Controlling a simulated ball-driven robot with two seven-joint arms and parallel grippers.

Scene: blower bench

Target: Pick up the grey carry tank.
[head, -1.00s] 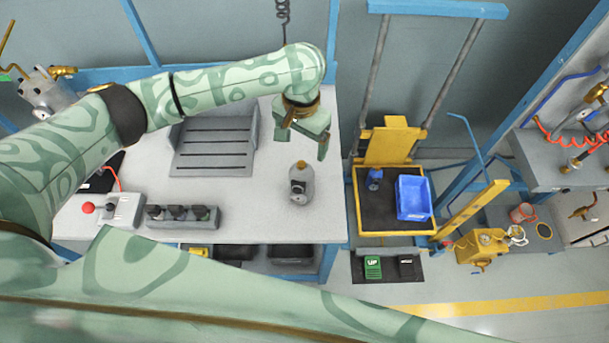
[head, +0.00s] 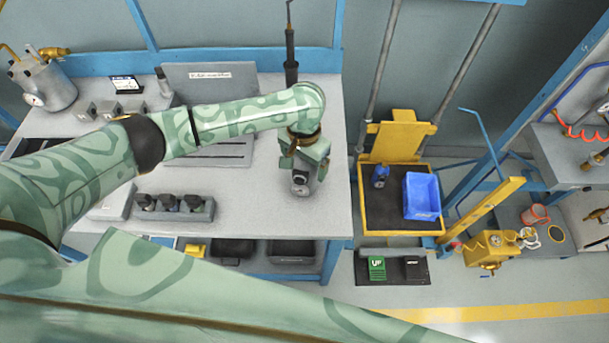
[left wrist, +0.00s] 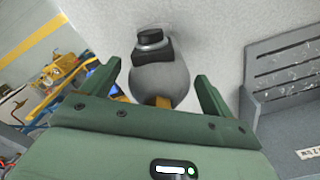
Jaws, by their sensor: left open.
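The grey carry tank (head: 301,187) stands on the bench near its right end, with a dark gauge on its side. My left gripper (head: 305,167) is right above it and hides its upper part in the head view. In the left wrist view the tank's rounded grey body (left wrist: 165,78) shows between the two open green fingers, with a gap on each side. Its brass top is partly hidden by the gripper's palm. The left gripper is open and holds nothing. My right gripper is not in view.
A row of dark-knobbed blocks (head: 172,207) sits on the bench (head: 250,215) left of the tank, and a slotted grey panel (left wrist: 282,70) stands behind. Right of the bench is a yellow lift cart with a blue bin (head: 421,197). The bench around the tank is clear.

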